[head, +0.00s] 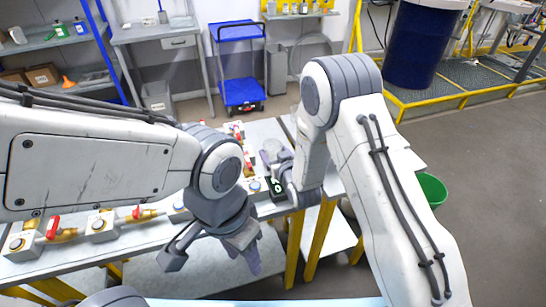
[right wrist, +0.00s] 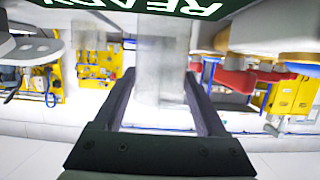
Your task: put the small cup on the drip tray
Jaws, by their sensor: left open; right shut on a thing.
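My right gripper (head: 272,157) is at the bench beside a black display, mostly hidden by its own wrist in the head view. In the right wrist view its two dark fingers (right wrist: 162,95) are shut on a pale, see-through thing, which looks like the small cup (right wrist: 160,65). The cup's outline is faint, and I cannot tell whether it touches anything below. I cannot make out the drip tray in either view. My left gripper (head: 208,252) is open and empty, in front of the bench's near edge.
Brass valves with red handles (head: 53,227) line the bench (head: 60,255) at left. A blue cart (head: 240,65) stands behind, a green bucket (head: 432,188) at right. Open floor lies at right.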

